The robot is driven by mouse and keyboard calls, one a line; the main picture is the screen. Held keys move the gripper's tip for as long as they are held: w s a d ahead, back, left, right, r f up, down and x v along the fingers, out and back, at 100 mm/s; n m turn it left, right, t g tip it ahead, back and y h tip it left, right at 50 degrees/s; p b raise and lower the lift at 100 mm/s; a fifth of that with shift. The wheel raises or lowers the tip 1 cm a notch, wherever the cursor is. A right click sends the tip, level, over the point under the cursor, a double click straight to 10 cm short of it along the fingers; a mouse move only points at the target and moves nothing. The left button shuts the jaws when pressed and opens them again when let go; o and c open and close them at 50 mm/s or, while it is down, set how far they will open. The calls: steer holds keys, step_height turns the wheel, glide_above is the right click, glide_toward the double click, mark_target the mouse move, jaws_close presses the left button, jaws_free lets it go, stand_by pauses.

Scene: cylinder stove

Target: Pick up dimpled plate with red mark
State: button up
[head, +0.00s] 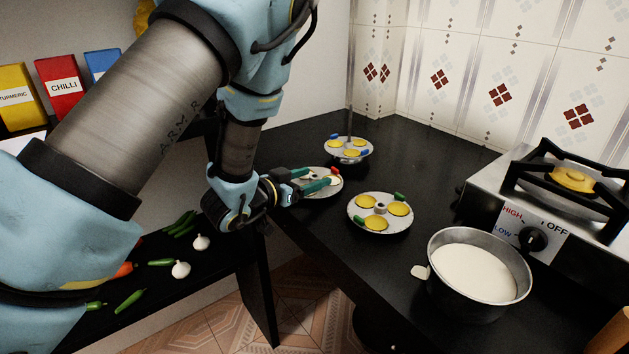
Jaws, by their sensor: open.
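The dimpled plate with the red mark (334,188) is a round grey plate lying on the black counter, left of centre. Its red mark shows at the right side of its rim. My gripper (319,178) reaches in from the left with its green fingers apart, over or at this plate. The fingers and wrist hide much of the plate's left and middle. I cannot tell whether the fingers touch it.
A green-marked plate (381,223) with yellow rounds is close by at right. A blue-marked plate (347,158) with yellow rounds and an upright rod is behind. A pot of white liquid (480,275) and a stove (560,190) stand right. Vegetables (181,269) lie on the lower left shelf.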

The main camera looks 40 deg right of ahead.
jaws_close()
stand_by(0.6)
